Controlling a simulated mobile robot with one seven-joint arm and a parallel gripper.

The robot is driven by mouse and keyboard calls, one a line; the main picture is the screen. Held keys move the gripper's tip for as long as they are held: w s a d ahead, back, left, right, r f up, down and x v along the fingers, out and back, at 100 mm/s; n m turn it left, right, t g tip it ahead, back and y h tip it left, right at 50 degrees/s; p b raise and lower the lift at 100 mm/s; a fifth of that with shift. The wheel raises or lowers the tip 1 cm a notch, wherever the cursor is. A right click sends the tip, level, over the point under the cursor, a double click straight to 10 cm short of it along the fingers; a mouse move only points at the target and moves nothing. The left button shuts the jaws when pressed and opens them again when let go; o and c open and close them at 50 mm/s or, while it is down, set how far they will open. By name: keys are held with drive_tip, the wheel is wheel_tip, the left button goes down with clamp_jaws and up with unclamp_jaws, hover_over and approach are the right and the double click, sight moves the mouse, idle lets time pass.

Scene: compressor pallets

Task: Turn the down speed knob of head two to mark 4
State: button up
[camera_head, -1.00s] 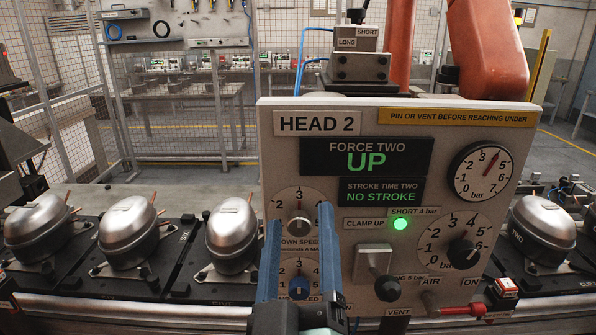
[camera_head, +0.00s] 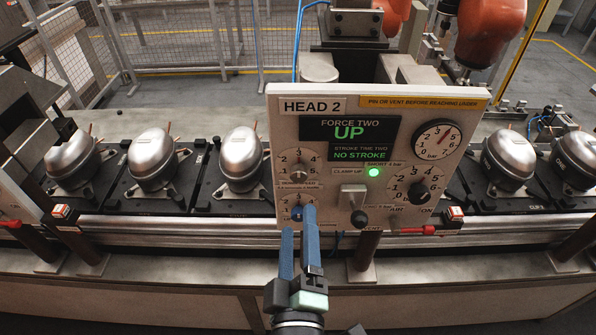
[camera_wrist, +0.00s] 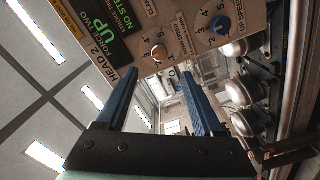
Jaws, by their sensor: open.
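The HEAD 2 panel (camera_head: 400,113) faces me. Its down speed knob (camera_head: 299,172) is the pale knob on the upper left dial. It also shows in the wrist view (camera_wrist: 158,52), just beyond and between the fingertips. Its pointer is too small to read surely. The blue up speed knob (camera_head: 297,213) sits on the dial below, partly covered by my fingers, and shows in the wrist view (camera_wrist: 221,24). My gripper (camera_head: 298,221) is open and empty, its two blue fingers (camera_wrist: 159,73) apart and pointing at the panel. Neither finger visibly holds a knob.
A clamp lever with a dark ball (camera_head: 358,217), a pressure knob (camera_head: 417,192) and a red-handled vent valve (camera_head: 420,231) are close by on the right. Silver compressors (camera_head: 240,160) stand on pallets along the conveyor on both sides.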

sight(298, 178)
drive_tip(key=w+p, duration=0.3)
drive_tip(key=w, duration=0.7)
drive_tip(key=shift+w+p, duration=0.35)
clamp_jaws()
